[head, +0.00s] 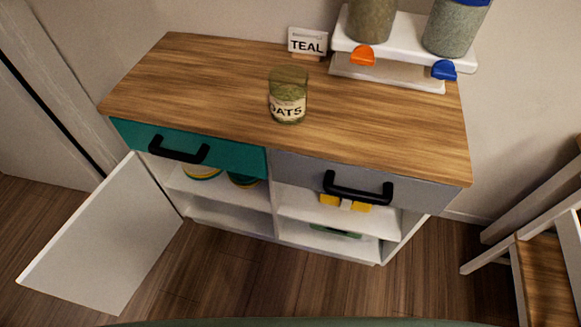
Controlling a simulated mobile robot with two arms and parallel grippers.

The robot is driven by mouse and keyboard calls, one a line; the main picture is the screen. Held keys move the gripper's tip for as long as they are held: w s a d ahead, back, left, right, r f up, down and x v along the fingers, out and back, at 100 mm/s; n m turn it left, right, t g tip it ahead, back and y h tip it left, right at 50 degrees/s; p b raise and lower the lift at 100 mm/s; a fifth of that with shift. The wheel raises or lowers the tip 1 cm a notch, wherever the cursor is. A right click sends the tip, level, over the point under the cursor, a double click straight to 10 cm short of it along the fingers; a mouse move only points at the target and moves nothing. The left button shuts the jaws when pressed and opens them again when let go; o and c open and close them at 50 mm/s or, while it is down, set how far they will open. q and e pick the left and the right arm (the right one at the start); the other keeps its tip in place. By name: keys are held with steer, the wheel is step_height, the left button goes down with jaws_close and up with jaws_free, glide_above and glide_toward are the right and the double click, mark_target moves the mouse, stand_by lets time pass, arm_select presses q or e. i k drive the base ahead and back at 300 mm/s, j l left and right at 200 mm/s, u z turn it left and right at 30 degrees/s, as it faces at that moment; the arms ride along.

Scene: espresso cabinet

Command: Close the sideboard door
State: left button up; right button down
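The sideboard (220,75) has a wooden top, a teal drawer front on the left and a grey one on the right. Its white left door (105,240) stands wide open, swung out to the left over the floor from the cabinet's left edge. The left compartment (228,212) behind it is exposed. The right compartment is also uncovered; I cannot tell whether the narrow white panel (408,235) at its right edge is a door or the side wall. Neither of my grippers is in view.
An oats jar (288,97), a TEAL sign (307,41) and a white dispenser stand (400,42) are on top. Drawer handles (178,150) and (357,188) stick out. Yellow items (345,203) sit on the right shelf. A chair (545,265) stands right. Floor in front is clear.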

mark_target(100, 255)
steer(key=k+j+u, duration=0.1)
steer(key=j+u, duration=0.75)
